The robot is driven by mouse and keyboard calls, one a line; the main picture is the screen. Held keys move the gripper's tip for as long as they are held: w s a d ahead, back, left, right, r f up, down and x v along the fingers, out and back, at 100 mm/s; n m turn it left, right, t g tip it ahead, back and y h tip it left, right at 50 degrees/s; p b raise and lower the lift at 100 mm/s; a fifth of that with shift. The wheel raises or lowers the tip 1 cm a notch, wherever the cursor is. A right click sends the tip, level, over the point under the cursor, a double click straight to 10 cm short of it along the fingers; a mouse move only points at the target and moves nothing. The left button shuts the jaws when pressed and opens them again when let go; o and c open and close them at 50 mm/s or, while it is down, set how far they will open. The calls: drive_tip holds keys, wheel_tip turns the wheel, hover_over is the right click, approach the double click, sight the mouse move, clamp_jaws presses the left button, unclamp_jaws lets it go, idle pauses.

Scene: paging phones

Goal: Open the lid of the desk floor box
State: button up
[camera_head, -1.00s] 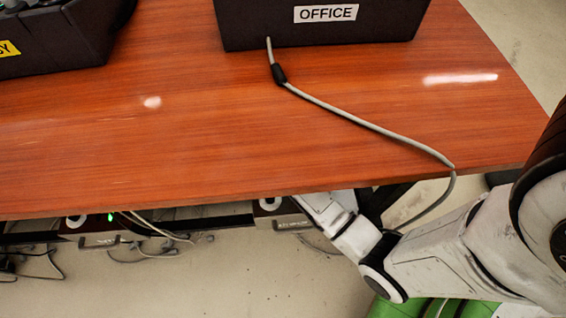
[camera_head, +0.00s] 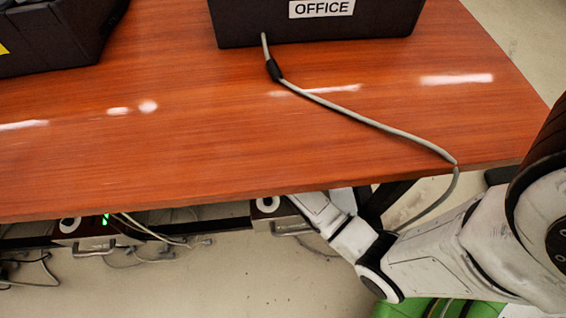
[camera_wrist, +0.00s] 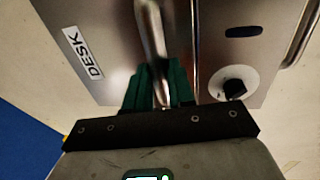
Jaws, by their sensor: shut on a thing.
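The desk floor box (camera_wrist: 105,30) fills the upper part of the wrist view as a brushed metal face with a white "DESK" label (camera_wrist: 83,53). A metal bar handle (camera_wrist: 152,30) runs down its middle. My gripper (camera_wrist: 160,90), with dark green fingers, is shut on the lower part of this handle. A seam runs beside the handle on its right. In the head view my white arm (camera_head: 420,262) reaches under the table's front edge, and the gripper itself is hidden there.
The orange-brown table (camera_head: 200,150) is above the arm's end. On it stand a black "OFFICE" bin (camera_head: 250,25) and a grey cable (camera_head: 350,115). Floor boxes with handles (camera_head: 95,250) and loose cables show below. A round black knob (camera_wrist: 234,88) sits right of the gripper.

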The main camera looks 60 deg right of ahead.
clamp_jaws()
